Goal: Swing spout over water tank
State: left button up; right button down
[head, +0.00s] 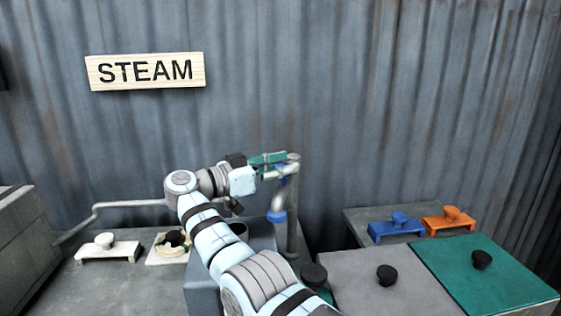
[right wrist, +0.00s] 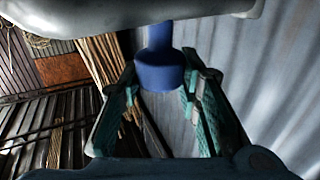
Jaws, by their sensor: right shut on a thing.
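The spout (head: 280,200) is a grey pipe that bends down from a grey upright post (head: 293,230) and has a blue collar at its lower end. My right gripper (head: 268,160), with teal fingers, is up at the top of the spout near the post and is shut on it. In the right wrist view the blue spout part (right wrist: 165,68) shows between the two teal fingers (right wrist: 160,105). A blue-grey box (head: 262,244), probably the water tank, stands below the spout, partly hidden by my right arm. My left gripper is not in view.
A thin grey pipe (head: 130,204) runs along the wall at left. White (head: 108,252), blue (head: 397,228) and orange (head: 448,220) knobbed stands sit on the surfaces. A grey lid (head: 350,285) and a green lid (head: 500,285) lie at right. A corrugated wall closes the back.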

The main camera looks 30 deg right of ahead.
jog(key=shift+w+a+f+g, duration=0.2)
jog(key=shift+g, duration=0.1)
jog(key=c, duration=1.5)
grip_release()
jog(key=o, duration=0.3)
jog(key=shift+w, duration=0.25)
jog(key=shift+d, duration=0.15)
